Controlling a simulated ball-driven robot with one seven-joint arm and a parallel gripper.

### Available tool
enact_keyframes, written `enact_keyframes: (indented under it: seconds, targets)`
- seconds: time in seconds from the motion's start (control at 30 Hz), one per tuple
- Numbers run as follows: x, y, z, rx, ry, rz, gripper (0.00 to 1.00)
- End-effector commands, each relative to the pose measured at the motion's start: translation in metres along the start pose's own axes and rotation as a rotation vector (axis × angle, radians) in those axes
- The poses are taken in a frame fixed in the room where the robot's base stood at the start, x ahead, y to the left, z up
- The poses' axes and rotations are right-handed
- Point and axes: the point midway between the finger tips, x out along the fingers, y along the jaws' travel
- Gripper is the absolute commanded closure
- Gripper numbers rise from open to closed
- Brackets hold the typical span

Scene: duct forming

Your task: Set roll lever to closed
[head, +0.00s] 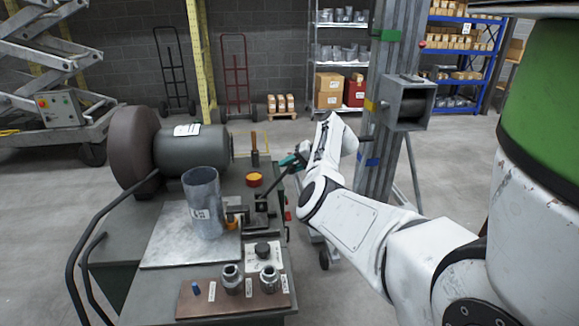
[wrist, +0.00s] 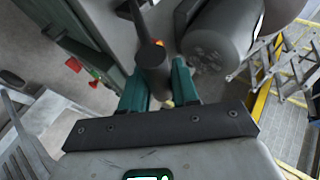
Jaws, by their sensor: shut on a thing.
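My gripper (head: 289,161) reaches over the right edge of the bench in the head view, its teal fingers partly hidden by my own wrist. In the wrist view the two teal fingers of my gripper (wrist: 157,88) are shut on the dark handle of the roll lever (wrist: 150,55). In the head view the dark lever (head: 275,182) slants up and right from a black clamp-like block (head: 262,208) to my fingers. A grey metal duct cylinder (head: 203,205) stands upright on the bench plate left of the block. Whether the rolls are closed cannot be told.
A grey motor (head: 190,147) with a large brown wheel (head: 134,148) is at the bench's back left. A copper plate (head: 205,305) with two fittings lies in front. A metal post (head: 383,150) stands right.

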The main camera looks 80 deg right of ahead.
Motion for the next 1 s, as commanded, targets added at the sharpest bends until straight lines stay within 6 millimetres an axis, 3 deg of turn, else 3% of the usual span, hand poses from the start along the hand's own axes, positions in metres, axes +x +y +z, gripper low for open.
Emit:
enact_keyframes:
  seconds: [0.07,0.1,0.3,0.67,1.0]
  targets:
    - [0.001,0.004,0.002,0.003,-0.001,0.005,1.0]
    - [0.001,0.004,0.002,0.003,-0.001,0.006,0.67]
    - [0.001,0.003,0.002,0.003,-0.002,0.005,0.49]
    - [-0.009,0.002,0.0,0.002,0.002,0.003,0.49]
    - [-0.071,0.003,0.0,0.002,0.003,0.005,0.49]
